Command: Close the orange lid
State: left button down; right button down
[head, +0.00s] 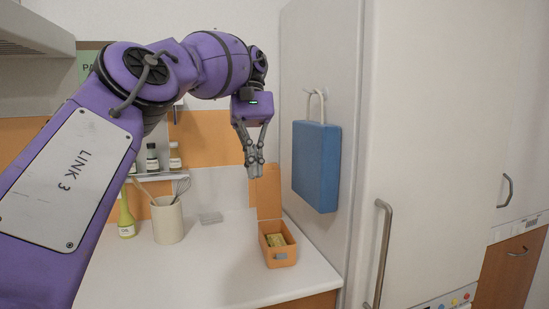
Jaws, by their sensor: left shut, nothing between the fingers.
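A small orange box (281,256) stands on the white counter, near the tall white cabinet. Its orange lid (267,190) stands upright at the back of the box, so the box is open. A yellowish item (275,240) lies inside. My left gripper (255,175) is shut and empty, pointing down in front of the upper part of the lid. I cannot tell whether the fingers touch the lid. My right gripper is not in view.
A cream utensil pot (167,222) with a whisk and a yellow-green bottle (126,218) stand on the counter (205,262) to the left. A blue board (316,165) hangs from a hook on the tall white cabinet (325,60). The front middle of the counter is clear.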

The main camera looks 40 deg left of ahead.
aim_at(269, 187)
jog(key=i+j, duration=0.4)
jog(key=j, duration=0.15)
jog(key=i+j, duration=0.45)
jog(key=j, duration=0.15)
jog(key=i+j, duration=0.4)
jog(key=j, duration=0.15)
